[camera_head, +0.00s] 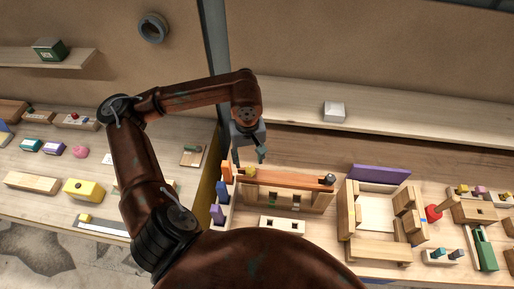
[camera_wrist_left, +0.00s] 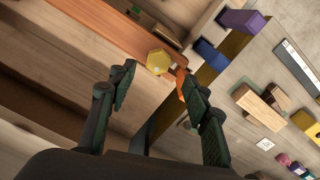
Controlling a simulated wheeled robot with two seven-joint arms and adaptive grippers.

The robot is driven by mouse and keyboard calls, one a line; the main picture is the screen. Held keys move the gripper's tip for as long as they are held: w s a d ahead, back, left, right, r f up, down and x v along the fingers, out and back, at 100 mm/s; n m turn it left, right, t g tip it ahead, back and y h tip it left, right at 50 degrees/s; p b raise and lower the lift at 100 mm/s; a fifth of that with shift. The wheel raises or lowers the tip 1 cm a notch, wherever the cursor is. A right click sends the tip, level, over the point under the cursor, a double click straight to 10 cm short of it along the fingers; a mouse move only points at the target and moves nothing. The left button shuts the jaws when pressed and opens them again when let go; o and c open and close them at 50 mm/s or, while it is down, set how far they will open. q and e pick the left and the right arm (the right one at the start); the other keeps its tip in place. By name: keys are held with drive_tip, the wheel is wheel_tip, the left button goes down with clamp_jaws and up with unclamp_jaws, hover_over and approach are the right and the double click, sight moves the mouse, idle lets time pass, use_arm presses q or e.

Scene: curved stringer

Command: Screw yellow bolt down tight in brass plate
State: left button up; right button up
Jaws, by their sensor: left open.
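The yellow bolt (camera_head: 249,171) stands at the left end of a long reddish-brown bar (camera_head: 290,178). In the left wrist view its hexagonal yellow head (camera_wrist_left: 158,61) shows from above, just beyond the fingertips. My left gripper (camera_head: 249,157) is open and points down close over the bolt. In the left wrist view the open fingers (camera_wrist_left: 157,88) lie either side and short of the bolt head, with nothing between them. I cannot pick out the brass plate for sure, nor see the bolt's shank or how deep it sits. My right gripper is not in view.
An orange block (camera_head: 227,171) stands close left of the bolt, with blue and purple (camera_head: 217,214) blocks nearby. A dark round knob (camera_head: 328,179) sits at the bar's right end. A wooden frame with a purple panel (camera_head: 380,174) is to the right. The back shelf (camera_head: 400,125) is mostly clear.

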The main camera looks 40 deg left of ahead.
sight(250, 169)
use_arm(q)
wheel_tip(250, 169, down, 4)
drive_tip(key=shift+w+d+p, duration=0.1)
drive_tip(key=shift+d+p, duration=0.05)
drive_tip(key=shift+p, duration=0.25)
wheel_tip(250, 169, down, 3)
drive_tip(key=shift+r, duration=0.2)
drive_tip(key=shift+f, duration=0.25)
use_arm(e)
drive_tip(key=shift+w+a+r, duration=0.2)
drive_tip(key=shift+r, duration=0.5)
use_arm(q)
drive_tip(key=shift+w, duration=0.1)
drive_tip(key=c, duration=0.6)
clamp_jaws()
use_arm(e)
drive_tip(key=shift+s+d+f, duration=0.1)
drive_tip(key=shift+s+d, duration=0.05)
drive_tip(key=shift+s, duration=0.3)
